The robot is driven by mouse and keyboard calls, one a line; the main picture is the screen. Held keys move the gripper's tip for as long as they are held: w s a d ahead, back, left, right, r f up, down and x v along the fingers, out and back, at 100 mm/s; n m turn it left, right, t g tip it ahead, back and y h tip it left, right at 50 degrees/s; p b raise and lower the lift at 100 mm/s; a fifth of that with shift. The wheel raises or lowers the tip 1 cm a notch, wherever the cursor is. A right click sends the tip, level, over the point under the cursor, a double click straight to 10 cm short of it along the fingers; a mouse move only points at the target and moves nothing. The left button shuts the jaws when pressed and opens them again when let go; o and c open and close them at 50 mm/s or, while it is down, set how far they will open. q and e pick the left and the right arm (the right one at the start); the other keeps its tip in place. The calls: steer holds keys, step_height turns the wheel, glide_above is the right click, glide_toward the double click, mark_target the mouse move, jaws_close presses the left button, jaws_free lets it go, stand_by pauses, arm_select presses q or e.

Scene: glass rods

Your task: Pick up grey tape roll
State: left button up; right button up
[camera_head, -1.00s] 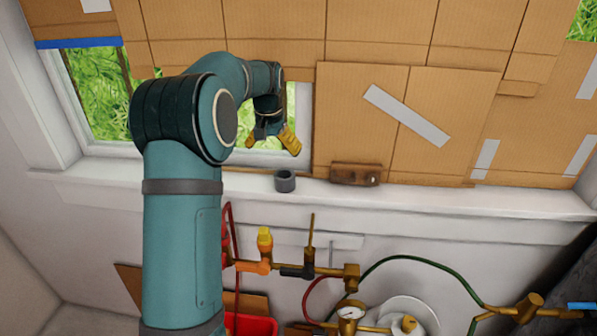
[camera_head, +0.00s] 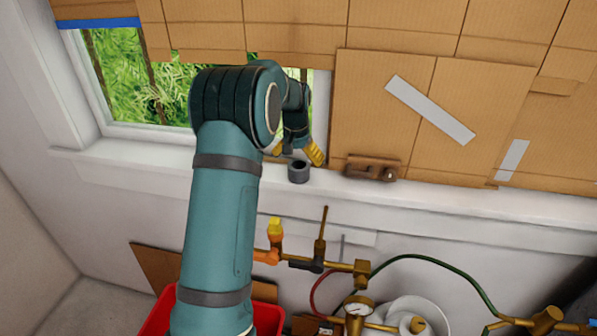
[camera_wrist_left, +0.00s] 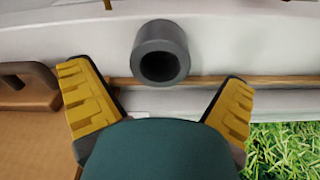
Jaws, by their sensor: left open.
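The grey tape roll (camera_head: 299,172) stands on the white window sill, below the right edge of the open window area. It also shows in the left wrist view (camera_wrist_left: 161,68), at the upper middle, with its dark hole facing the camera. My left gripper (camera_head: 298,152) is just above the roll, with its yellow-padded fingers spread. In the left wrist view the two fingers (camera_wrist_left: 159,92) are wide apart and the roll lies between and a little beyond them. Nothing is held. My right gripper is not in view.
A brown block with a handle (camera_head: 373,168) sits on the sill (camera_head: 450,198) to the right. Cardboard (camera_head: 385,110) covers the window behind. Below the sill are brass pipes with a gauge (camera_head: 357,307) and a red bin (camera_head: 268,318).

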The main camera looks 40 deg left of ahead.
mark_target(299, 165)
arm_select(q)
steer(key=f, duration=0.4)
steer(key=shift+w+a+f, duration=0.15)
steer(key=shift+w+f, duration=0.25)
steer(key=c, duration=1.3)
